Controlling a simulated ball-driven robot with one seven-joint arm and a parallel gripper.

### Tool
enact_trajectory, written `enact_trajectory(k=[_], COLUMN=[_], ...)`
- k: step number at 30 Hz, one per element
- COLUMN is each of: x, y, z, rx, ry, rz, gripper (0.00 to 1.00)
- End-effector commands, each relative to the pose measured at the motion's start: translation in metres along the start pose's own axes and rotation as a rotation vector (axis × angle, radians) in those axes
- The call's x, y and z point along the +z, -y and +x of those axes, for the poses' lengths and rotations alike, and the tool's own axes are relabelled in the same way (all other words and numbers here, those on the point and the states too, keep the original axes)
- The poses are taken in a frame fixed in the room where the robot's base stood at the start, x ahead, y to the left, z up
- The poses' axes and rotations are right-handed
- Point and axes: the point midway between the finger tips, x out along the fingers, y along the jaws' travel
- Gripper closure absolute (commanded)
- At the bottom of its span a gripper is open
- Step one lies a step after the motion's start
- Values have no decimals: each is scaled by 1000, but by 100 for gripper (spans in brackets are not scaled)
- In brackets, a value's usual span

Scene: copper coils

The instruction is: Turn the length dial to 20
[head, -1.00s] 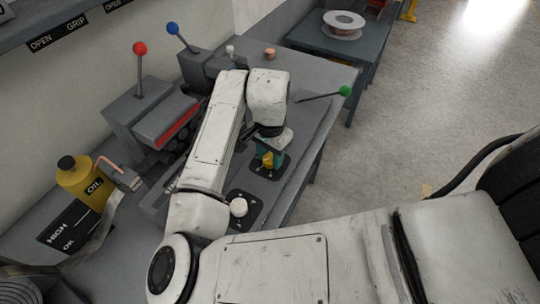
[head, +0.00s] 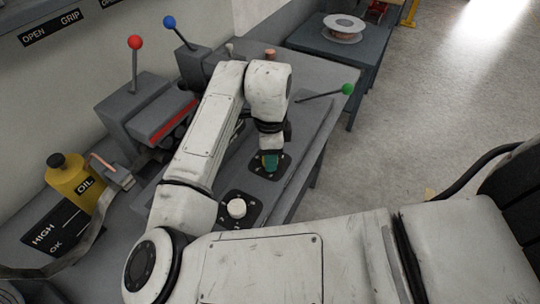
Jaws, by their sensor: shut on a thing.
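Two dark dial plates are set in the grey bench top. The near plate (head: 253,216) carries a white round knob (head: 237,208) that stands free. The far plate (head: 283,162) lies under my gripper (head: 270,162), which has teal fingers and points down. My gripper is shut on the far dial's knob, which the fingers and wrist hide. The marks on both plates are too small to read, so I cannot tell which is the length dial or what it points at.
Levers with a red ball (head: 135,42), a blue ball (head: 169,22) and a green ball (head: 348,89) rise around the bench. A yellow oil can (head: 68,178) stands at the left. A spool (head: 344,27) sits on the farther table. The floor at right is open.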

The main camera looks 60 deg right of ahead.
Motion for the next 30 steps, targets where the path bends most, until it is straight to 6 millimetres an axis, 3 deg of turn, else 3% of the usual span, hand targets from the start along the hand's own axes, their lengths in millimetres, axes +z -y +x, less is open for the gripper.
enact_trajectory(k=[9, 23, 24, 30], x=[1, 1, 1, 1], y=[0, 0, 0, 0], z=[0, -1, -1, 0], rx=[-1, -1, -1, -1], ry=[2, 2, 2, 1], rz=[98, 110, 110, 111], gripper=[89, 89, 57, 38])
